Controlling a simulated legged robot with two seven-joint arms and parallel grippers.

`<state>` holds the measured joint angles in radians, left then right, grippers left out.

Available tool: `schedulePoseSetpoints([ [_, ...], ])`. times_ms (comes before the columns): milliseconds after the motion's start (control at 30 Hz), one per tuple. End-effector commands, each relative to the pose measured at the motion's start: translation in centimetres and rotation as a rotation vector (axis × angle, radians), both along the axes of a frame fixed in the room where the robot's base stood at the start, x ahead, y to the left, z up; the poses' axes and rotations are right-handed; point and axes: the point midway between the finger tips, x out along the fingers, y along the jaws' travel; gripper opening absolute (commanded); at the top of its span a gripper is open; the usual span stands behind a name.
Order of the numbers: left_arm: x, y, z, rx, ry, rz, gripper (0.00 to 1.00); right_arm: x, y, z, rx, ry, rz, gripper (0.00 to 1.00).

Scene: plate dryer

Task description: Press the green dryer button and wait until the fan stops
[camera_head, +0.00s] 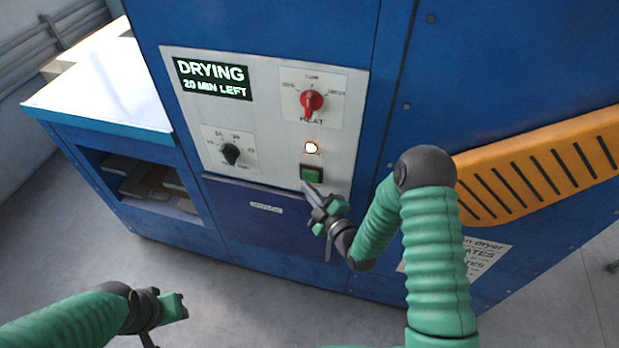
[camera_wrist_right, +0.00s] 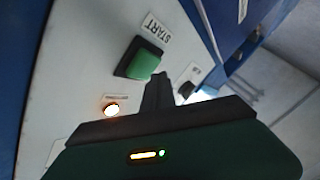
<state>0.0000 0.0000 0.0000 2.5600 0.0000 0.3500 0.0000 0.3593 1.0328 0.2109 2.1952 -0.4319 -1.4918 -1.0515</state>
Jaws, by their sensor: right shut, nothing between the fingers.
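The green dryer button (camera_head: 311,174) is set in the pale control panel (camera_head: 270,140) on the blue dryer. It shows next to a START label in the right wrist view (camera_wrist_right: 144,64). My right gripper (camera_head: 306,187) is shut and empty, its tip just below the button; I cannot tell whether it touches. An indicator lamp (camera_head: 311,148) above the button glows. The display (camera_head: 212,79) reads DRYING, 20 MIN LEFT. My left gripper (camera_head: 178,308) is low at the left, away from the panel; its finger opening is unclear. The fan itself is not visible.
A red heat knob (camera_head: 312,101) and a black timer knob (camera_head: 230,153) sit on the same panel. A white-topped side table (camera_head: 110,85) with an open shelf stands at the left. An orange slotted part (camera_head: 540,165) projects at the right. The floor in front is clear.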

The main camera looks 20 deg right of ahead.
Motion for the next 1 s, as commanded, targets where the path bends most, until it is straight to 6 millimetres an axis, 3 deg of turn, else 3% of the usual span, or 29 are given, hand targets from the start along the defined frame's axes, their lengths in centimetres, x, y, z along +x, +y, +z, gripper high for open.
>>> schedulePoseSetpoints([
  [267,0.0,0.0,0.0,0.000,0.000,0.000,0.36,-0.2,0.1,0.0,0.001,0.000,0.000,0.00],
  [700,0.0,0.0,-0.4,0.000,0.000,0.000,0.36,-3.7,2.6,0.0,0.001,0.000,0.002,0.00],
  [1000,0.0,0.0,-0.4,0.000,0.000,0.000,0.36,-4.1,2.8,0.0,0.000,-0.001,-0.001,0.00],
])
